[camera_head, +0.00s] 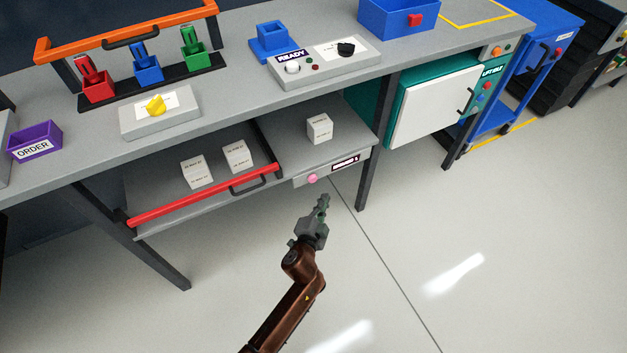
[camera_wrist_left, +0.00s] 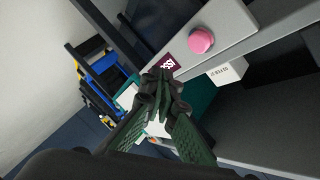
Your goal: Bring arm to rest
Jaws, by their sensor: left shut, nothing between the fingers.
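My left gripper (camera_head: 322,208) is shut and empty. It is in front of the lower shelf's right part, close to a pink button (camera_head: 312,179) on the shelf's front edge. I cannot tell from the head view whether a fingertip touches the button. In the left wrist view the closed fingers (camera_wrist_left: 163,85) show in the middle. The pink button (camera_wrist_left: 201,40) shows above and to the right of them, apart in the picture. My brown left arm comes up from the bottom of the head view. My right gripper is not in view.
A grey workbench (camera_head: 222,100) runs across the top, with a lower shelf bearing white boxes (camera_head: 319,128). A red bar (camera_head: 200,197) crosses the shelf's front left. A teal cabinet (camera_head: 432,98) hangs at the right. The floor (camera_head: 480,220) right of my arm is clear.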

